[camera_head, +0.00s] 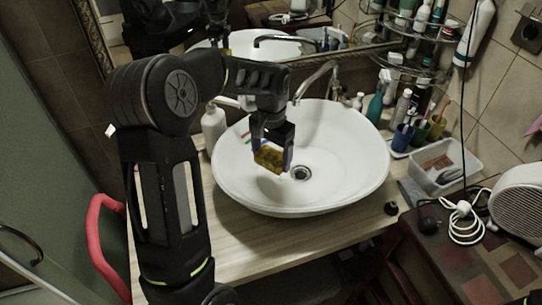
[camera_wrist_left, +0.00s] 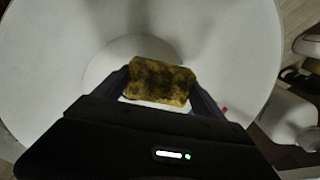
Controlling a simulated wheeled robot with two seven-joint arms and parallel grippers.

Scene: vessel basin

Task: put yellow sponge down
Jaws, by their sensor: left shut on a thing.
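The yellow sponge (camera_head: 268,157) is held between the fingers of my left gripper (camera_head: 272,150), over the inside of the white vessel basin (camera_head: 350,185). In the left wrist view the sponge (camera_wrist_left: 161,82) looks brownish yellow with dark stains, and both fingers of my left gripper (camera_wrist_left: 160,95) press on its sides. The basin wall (camera_wrist_left: 60,45) lies beyond it. The sponge seems to be above the basin floor, left of the drain (camera_head: 300,173). I cannot tell how large the gap is. My right gripper is not in view.
The faucet (camera_head: 318,80) stands behind the basin. A soap bottle (camera_head: 213,125) stands at its left. Cups with toothbrushes (camera_head: 403,137) and a clear tray (camera_head: 445,165) are at the right. The wooden counter (camera_head: 260,235) in front is mostly bare.

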